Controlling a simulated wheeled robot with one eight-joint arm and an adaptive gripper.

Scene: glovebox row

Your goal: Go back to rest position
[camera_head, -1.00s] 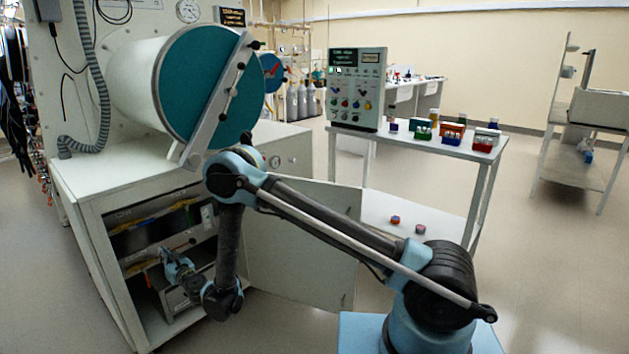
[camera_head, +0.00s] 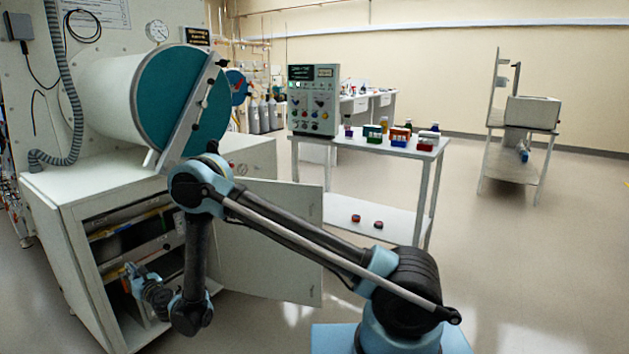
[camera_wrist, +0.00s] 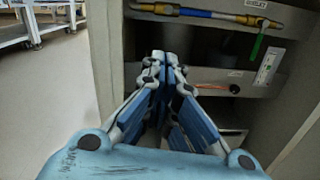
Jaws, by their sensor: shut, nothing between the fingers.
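My gripper (camera_wrist: 163,60) is shut and empty in the wrist view, its blue fingers together in front of the open cabinet (camera_wrist: 215,45). In the head view my gripper (camera_head: 130,270) is small and sits at the open front of the cabinet (camera_head: 75,262) under the glovebox. My arm comes from the lower right, bends up to an elbow near the round teal port, then hangs down to the wrist. I cannot tell exactly how far the fingertips are inside the opening.
The cabinet door (camera_head: 265,240) stands open right of my forearm. Inside, a pipe with a green-handled valve (camera_wrist: 257,42) runs along the top. The teal port door (camera_head: 180,100) is above. A white table (camera_head: 375,145) with a control box (camera_head: 313,100) and coloured racks stands behind.

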